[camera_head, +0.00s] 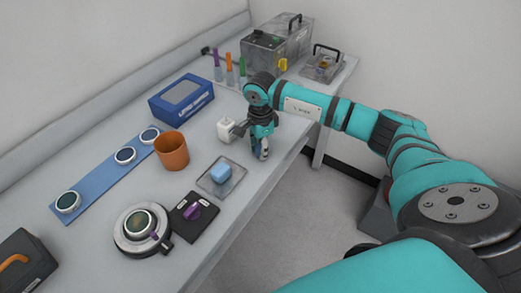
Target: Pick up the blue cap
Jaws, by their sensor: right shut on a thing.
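My right gripper (262,154) points down over the front part of the bench, beside a small white block (227,130). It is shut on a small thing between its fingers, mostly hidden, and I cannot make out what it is. A light-blue rounded block (221,171) sits on a clear grey square plate (235,185), nearer to me and apart from the gripper. I cannot tell for sure which thing is the blue cap. My left gripper is not in view.
On the bench (120,210) stand an orange cup (172,151), a blue box (181,97), a blue strip (98,184) with round discs, a round dial-like fixture (141,227) and a black plate (182,216). Grey instruments (268,48) stand at the back. The bench edge drops to the floor on the right.

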